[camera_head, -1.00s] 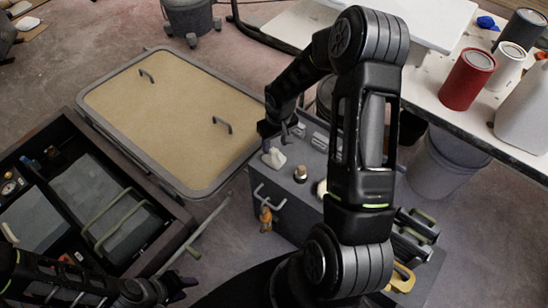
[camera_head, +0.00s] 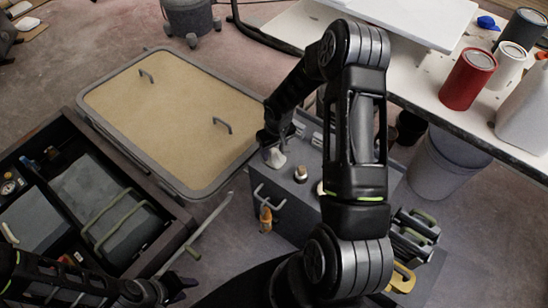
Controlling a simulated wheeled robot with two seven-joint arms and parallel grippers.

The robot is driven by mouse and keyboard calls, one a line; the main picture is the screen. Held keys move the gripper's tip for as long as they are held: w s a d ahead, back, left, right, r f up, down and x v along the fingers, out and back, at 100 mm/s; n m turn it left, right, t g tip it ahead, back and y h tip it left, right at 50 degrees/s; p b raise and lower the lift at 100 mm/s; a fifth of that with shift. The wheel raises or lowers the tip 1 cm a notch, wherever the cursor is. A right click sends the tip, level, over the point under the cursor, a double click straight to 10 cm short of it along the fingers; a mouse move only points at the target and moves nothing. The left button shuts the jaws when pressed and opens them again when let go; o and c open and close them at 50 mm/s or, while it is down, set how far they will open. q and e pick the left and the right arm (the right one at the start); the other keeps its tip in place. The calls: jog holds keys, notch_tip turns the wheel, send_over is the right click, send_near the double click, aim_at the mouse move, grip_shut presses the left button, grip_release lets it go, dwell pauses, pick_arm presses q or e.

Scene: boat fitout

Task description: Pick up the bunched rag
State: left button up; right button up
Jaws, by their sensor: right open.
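A small whitish crumpled lump that looks like the bunched rag (camera_head: 275,158) lies on the top of a grey chest (camera_head: 315,172), near its left edge. My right gripper (camera_head: 274,143) is open and points down right at the rag, hiding its upper part. I cannot tell if the fingers touch it. My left gripper (camera_head: 182,284) is low at the left, far from the rag, and too dark to tell open from shut.
A small round jar (camera_head: 300,174) stands right of the rag, with a pale item partly hidden behind my arm. A tan-topped panel (camera_head: 170,110) and a dark open case (camera_head: 100,195) lie left. A white table (camera_head: 420,82) holds a red can (camera_head: 467,80).

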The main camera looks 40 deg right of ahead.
aim_at(274, 150)
grip_shut()
dwell(0.4)
notch_tip(274, 150, up, 10)
jog(key=shift+r+p, duration=0.1)
jog(key=shift+p, duration=0.35)
dwell(0.7)
jog(key=c, duration=0.7)
grip_release()
grip_shut()
